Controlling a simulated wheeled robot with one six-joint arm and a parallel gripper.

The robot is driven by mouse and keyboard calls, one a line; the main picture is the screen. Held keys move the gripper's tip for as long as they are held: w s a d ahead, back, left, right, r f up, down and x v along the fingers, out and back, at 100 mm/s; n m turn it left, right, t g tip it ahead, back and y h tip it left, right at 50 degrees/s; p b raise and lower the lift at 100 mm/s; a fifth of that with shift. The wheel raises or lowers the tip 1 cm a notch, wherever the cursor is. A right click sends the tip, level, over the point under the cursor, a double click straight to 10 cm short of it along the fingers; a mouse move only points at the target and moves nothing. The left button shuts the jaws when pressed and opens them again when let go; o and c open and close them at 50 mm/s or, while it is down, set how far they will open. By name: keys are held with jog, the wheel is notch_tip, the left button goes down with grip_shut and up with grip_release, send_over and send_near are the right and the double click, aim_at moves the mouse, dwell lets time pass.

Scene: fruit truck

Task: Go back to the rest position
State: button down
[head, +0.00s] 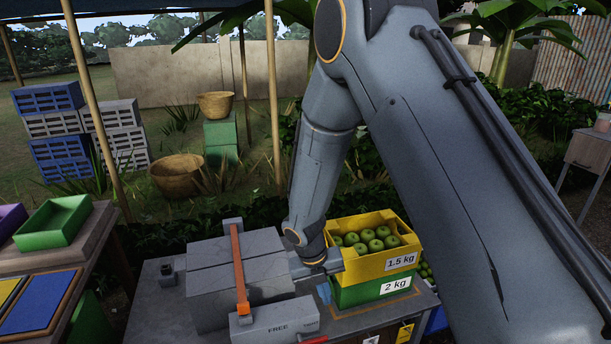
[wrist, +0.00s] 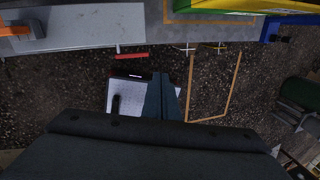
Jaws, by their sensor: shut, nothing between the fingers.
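My arm reaches from the upper right of the head view down to the middle of the table (head: 150,310). My gripper (wrist: 161,80) is seen in the wrist view with its fingers together and nothing between them. It hangs over dark ground just off the table edge. In the head view my wrist end is beside the yellow crate of green apples (head: 345,268), labelled 1.5 kg, which sits on a green crate (head: 345,296) labelled 2 kg. The fingers are hard to make out there.
A grey box with an orange bar (head: 240,270) stands left of my wrist. A lower grey block (head: 275,322) is in front of it. A green tray (head: 52,222) is on the left table. In the wrist view, a white panel (wrist: 125,98) lies below the fingers.

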jog(key=s+d+r+n+y, duration=0.1)
jog(key=s+d+r+n, duration=0.5)
jog(key=n, duration=1.1)
jog(key=s+d+r+n+y, duration=0.1)
jog(key=s+d+r+n, duration=0.6)
jog(key=r+n, duration=0.5)
jog(key=shift+s+n+t+y, duration=0.35)
jog(key=shift+s+n, duration=0.8)
jog(key=shift+n, duration=1.75)
jog(key=shift+d+r, duration=0.1)
